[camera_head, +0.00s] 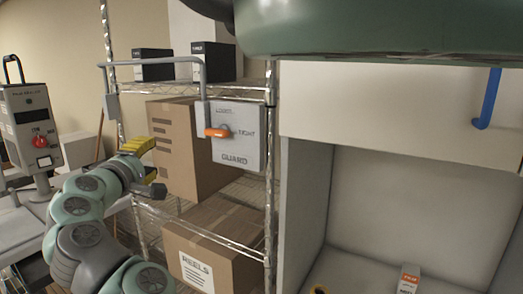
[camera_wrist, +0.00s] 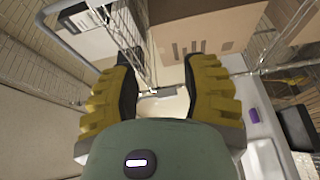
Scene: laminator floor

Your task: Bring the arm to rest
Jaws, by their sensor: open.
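My gripper (camera_head: 149,160) is raised at the left of the head view, in front of the wire shelf and its cardboard box. My green and grey arm reaches up to it from the bottom edge. In the wrist view its two yellow-padded fingers (camera_wrist: 160,92) stand wide apart, with nothing held between them. The gripper is open and empty. I cannot tell how far the fingertips are from the box.
A wire shelf (camera_head: 272,150) holds a large cardboard box (camera_head: 172,135), a "REELS" box (camera_head: 215,250) and black boxes (camera_head: 152,64). A grey guard panel (camera_head: 240,125) with an orange handle (camera_head: 217,131) hangs before it. A machine (camera_head: 30,125) stands left; an open white cabinet (camera_head: 400,200) is right.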

